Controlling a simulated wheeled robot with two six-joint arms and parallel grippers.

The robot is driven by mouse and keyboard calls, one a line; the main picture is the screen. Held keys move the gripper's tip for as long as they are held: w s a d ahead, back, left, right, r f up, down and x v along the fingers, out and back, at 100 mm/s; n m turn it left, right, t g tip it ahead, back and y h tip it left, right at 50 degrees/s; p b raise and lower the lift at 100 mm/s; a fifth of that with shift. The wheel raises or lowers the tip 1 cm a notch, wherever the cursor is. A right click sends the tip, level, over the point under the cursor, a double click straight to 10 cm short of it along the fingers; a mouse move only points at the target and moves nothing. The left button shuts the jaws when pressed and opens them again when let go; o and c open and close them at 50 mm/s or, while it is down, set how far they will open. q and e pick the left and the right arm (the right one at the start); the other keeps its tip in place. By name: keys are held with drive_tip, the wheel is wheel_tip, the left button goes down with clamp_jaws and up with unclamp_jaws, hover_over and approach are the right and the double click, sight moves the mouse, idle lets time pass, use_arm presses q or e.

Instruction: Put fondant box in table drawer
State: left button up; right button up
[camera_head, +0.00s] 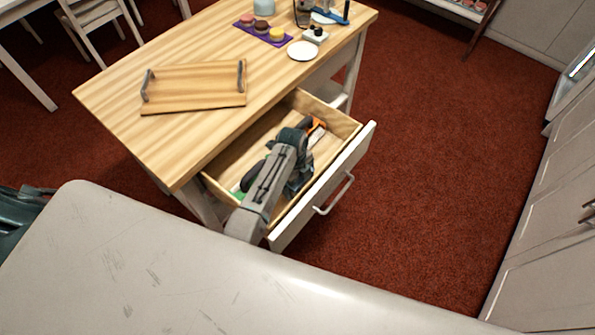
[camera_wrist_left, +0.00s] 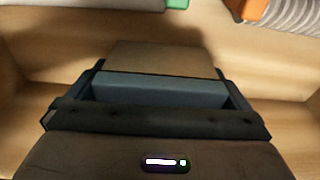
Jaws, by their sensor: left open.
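The table drawer (camera_head: 340,180) is pulled out from the wooden table (camera_head: 130,90). My left gripper (camera_head: 298,172) is down inside the drawer, and its wrist covers much of the interior. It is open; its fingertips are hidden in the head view. In the left wrist view, a flat brownish block (camera_wrist_left: 165,57) shows just beyond the gripper's blue-grey part. It may be the fondant box, but I cannot tell for sure, nor whether it touches the fingers. My right gripper is out of view.
The drawer also holds an orange item (camera_head: 318,123) and a green item (camera_head: 237,187). On the table are a wooden tray (camera_head: 190,85), a purple mat (camera_head: 272,40) with small cakes and a white plate (camera_head: 303,51). The red floor right of the drawer is clear.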

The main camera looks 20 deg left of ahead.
use_arm(q)
drive_tip(key=r, duration=0.3)
drive_tip(key=a+r, duration=0.1)
drive_tip(key=r, duration=0.7)
drive_tip(key=shift+w+a+r+b, duration=0.15)
drive_tip(key=shift+w+r+b, duration=0.05)
drive_tip(key=shift+b, duration=0.1)
drive_tip(key=shift+c, duration=0.2)
idle(0.4)
